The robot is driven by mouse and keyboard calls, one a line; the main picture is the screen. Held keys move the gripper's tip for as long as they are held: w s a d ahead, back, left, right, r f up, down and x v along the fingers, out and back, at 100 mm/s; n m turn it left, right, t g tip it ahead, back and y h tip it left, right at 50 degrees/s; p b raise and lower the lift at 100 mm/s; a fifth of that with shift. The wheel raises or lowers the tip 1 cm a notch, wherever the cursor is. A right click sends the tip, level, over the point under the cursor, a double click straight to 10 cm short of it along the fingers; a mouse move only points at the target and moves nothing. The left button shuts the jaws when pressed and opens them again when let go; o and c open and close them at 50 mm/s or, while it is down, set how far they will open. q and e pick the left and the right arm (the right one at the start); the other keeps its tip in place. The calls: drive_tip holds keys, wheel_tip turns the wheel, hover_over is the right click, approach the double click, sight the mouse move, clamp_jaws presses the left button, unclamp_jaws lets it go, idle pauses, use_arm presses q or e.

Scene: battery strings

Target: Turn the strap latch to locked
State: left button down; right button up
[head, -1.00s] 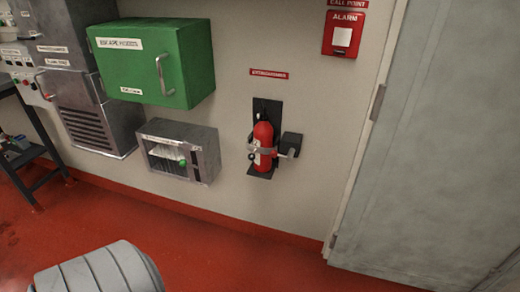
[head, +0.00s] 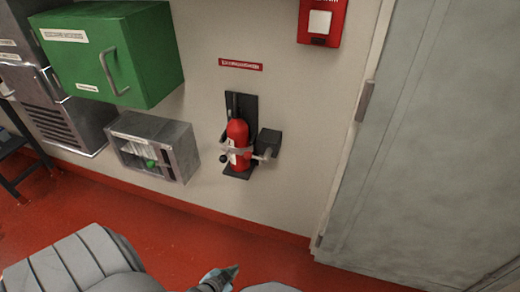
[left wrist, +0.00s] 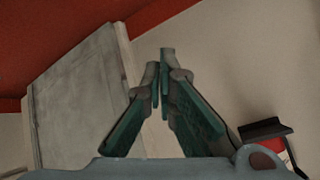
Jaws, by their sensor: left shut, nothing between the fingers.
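The red extinguisher (head: 238,139) stands upright in a black bracket on the wall in the head view. A grey strap (head: 236,150) goes around its middle. The strap latch (head: 265,154) is a small grey piece at the strap's right side, by a black block (head: 269,142); its exact setting is too small to tell. My left gripper (head: 232,271) shows at the bottom of the head view, well below and apart from the extinguisher. In the left wrist view its fingers (left wrist: 161,75) meet at the tips, shut and empty. My right gripper is not in view.
A green cabinet (head: 140,50) and a grey box (head: 184,145) are on the wall to the left. A red alarm call point (head: 320,22) is above right. A grey door (head: 415,150) stands at right. Red floor (head: 200,235) is clear below.

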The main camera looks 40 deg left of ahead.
use_arm(q)
drive_tip(key=w+a+r+m+t, duration=0.15)
drive_tip(key=w+r+t, duration=0.25)
drive_tip(key=w+r, duration=0.65)
wheel_tip(320, 180, up, 23)
drive_tip(key=m+t+y+b, duration=0.2)
drive_tip(key=t, duration=0.5)
hover_over(254, 157)
drive_tip(key=d, duration=0.4)
drive_tip(key=shift+n, duration=0.25)
drive_tip(key=s+a+f+b, duration=0.1)
drive_tip(key=a+f+b, duration=0.1)
drive_tip(key=f, duration=0.1)
drive_tip(key=shift+s+a+b, duration=0.3)
drive_tip(key=shift+s+a, duration=0.05)
drive_tip(key=shift+s, duration=0.05)
drive_tip(key=shift+r, duration=0.1)
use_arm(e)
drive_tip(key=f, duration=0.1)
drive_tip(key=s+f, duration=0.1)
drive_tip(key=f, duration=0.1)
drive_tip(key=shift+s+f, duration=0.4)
